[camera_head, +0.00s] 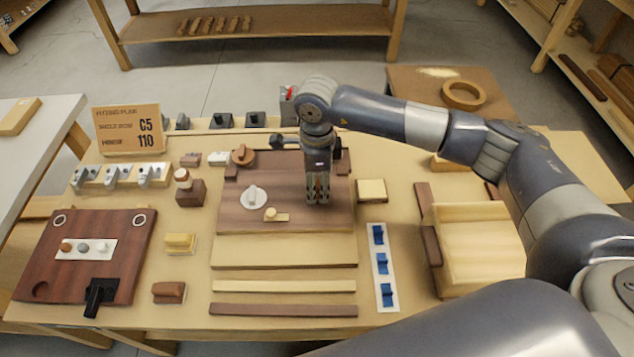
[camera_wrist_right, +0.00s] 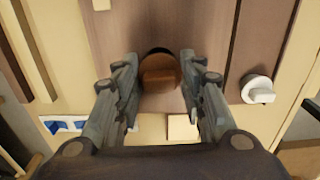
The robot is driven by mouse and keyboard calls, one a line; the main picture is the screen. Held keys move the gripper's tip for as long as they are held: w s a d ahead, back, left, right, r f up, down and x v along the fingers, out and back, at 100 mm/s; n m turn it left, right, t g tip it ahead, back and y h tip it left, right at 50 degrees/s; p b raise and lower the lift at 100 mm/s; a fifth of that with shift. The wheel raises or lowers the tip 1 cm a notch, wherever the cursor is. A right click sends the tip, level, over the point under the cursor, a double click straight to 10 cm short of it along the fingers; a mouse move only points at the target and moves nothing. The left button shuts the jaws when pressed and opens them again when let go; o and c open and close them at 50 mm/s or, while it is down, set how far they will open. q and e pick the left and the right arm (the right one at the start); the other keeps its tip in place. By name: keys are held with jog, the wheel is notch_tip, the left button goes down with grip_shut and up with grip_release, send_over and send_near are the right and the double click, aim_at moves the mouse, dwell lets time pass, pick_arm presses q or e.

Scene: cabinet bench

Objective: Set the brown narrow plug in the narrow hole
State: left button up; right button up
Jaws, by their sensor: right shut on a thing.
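My right gripper (camera_head: 317,196) points straight down, close over the brown board (camera_head: 290,222) in the middle of the bench. In the right wrist view its fingers (camera_wrist_right: 160,90) are closed on the brown plug (camera_wrist_right: 158,72), a round piece with a raised grip bar. A dark crescent, the narrow hole (camera_wrist_right: 159,50) as far as it shows, peeks out past the plug's upper edge. The plug covers the rest, and I cannot tell whether it is seated at all. In the head view the fingers hide the plug and hole. My left gripper does not show.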

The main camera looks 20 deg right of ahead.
dwell(1.0)
jog(key=shift+f+b, duration=1.05)
jog(key=shift+b, duration=0.3)
dwell(0.6)
jog(key=o, duration=1.2)
jog(key=shift+o, duration=0.2)
jog(key=shift+r, duration=0.15)
jog(key=shift+r+p, duration=1.9)
jog(key=shift+r, duration=1.75)
